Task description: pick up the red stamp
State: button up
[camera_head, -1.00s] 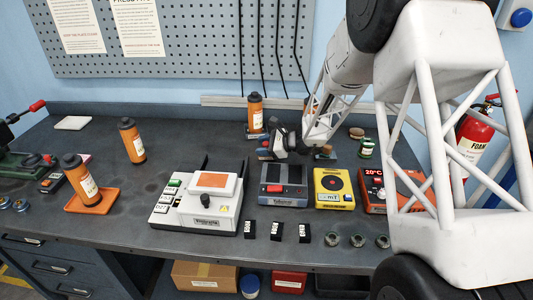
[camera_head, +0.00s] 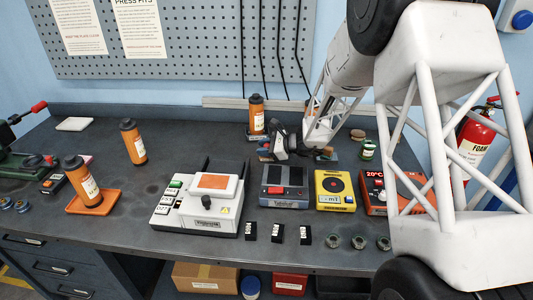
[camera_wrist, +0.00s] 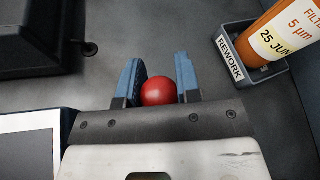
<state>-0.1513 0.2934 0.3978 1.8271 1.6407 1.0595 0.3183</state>
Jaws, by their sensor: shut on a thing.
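The red stamp (camera_wrist: 158,91) shows in the wrist view only as a round red knob. It sits between the two blue finger pads of my gripper (camera_wrist: 158,78), which is shut on it. The rest of the stamp is hidden below the knob and by the gripper. In the head view my gripper (camera_head: 284,148) is low over the back middle of the bench, behind the grey-blue device, and the stamp cannot be made out there.
A tray marked REWORK (camera_wrist: 237,62) holds an orange bottle (camera_wrist: 285,35) close to my gripper. A grey-blue device (camera_head: 284,186), a yellow device (camera_head: 334,190) and a white device (camera_head: 200,207) stand in front.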

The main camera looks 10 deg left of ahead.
jog(key=shift+r, duration=0.1)
jog(key=shift+r, duration=4.9)
